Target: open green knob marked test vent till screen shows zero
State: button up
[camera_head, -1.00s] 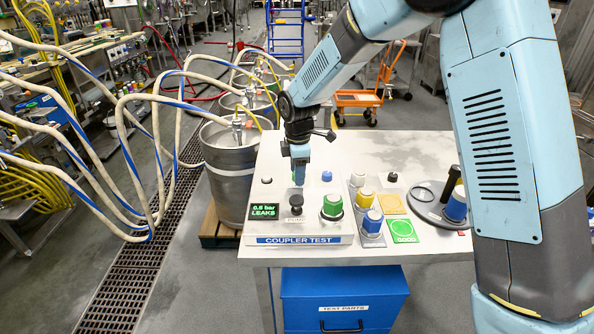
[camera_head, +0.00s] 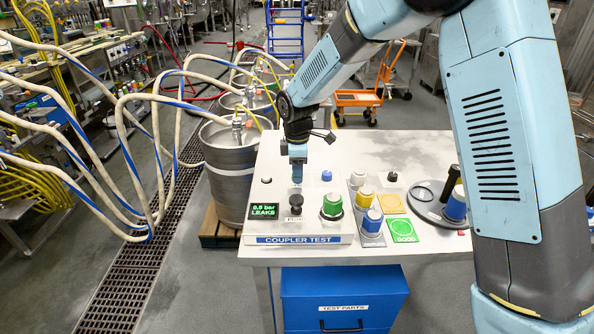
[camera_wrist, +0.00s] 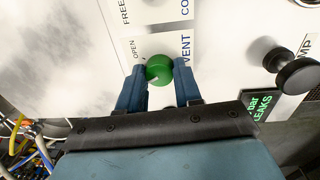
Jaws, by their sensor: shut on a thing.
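The green knob (camera_wrist: 159,69) sits between the two blue fingers of my gripper (camera_wrist: 160,72) in the wrist view. The fingers are shut on its sides. A plate with the words OPEN and VENT (camera_wrist: 186,46) lies around the knob. In the head view my gripper (camera_head: 297,180) points down at the back of the COUPLER TEST panel (camera_head: 300,240) and hides the knob. The screen (camera_head: 264,211) on the panel's left shows green text that reads about 0.5 bar, LEAKS. Part of the screen (camera_wrist: 262,104) also shows in the wrist view.
A black pump knob (camera_head: 295,203) stands just in front of my gripper. A green and white coupler (camera_head: 332,205) and a blue button (camera_head: 326,176) are to its right. A metal keg (camera_head: 229,165) with hoses stands left of the table. The table's back right is clear.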

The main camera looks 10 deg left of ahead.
jog(key=m, duration=0.6)
jog(key=shift+a, duration=0.1)
jog(key=m, duration=0.6)
jog(key=shift+w+h, duration=0.1)
jog(key=shift+h, duration=0.2)
jog(key=shift+r, duration=0.1)
jog(key=o, duration=1)
jog(key=r, duration=1.3)
jog(key=shift+s+a+r, duration=0.25)
jog(key=shift+s+a, duration=0.05)
